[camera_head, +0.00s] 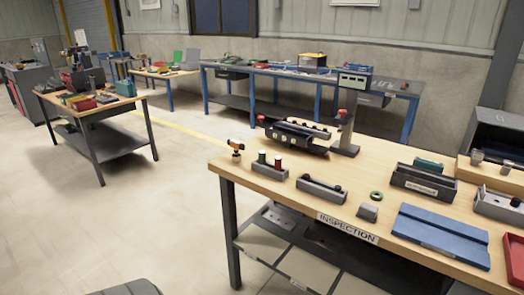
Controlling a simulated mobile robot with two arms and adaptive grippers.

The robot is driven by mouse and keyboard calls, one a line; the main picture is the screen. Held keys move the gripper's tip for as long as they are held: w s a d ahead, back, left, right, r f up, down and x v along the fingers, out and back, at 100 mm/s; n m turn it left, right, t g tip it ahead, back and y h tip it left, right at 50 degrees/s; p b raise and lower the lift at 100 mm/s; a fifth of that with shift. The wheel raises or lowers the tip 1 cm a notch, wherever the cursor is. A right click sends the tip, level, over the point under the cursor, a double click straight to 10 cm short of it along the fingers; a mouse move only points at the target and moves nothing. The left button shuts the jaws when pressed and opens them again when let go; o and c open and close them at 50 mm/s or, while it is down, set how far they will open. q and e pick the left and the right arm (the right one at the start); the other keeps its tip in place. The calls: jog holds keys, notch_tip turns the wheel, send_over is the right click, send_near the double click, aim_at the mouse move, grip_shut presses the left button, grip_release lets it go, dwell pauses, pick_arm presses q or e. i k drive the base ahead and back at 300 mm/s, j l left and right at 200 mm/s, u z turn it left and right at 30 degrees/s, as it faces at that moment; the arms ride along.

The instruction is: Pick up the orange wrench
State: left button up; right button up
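I cannot clearly make out an orange wrench. A small orange and dark item (236,147) stands at the back left corner of the inspection table (228,163). It is too small to tell what it is. Neither of my grippers is in view.
Other workbenches stand at the left (88,110) and back (300,75). Open floor (150,215) lies left.

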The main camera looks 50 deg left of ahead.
aim_at(237, 145)
jog(key=u, duration=1.8)
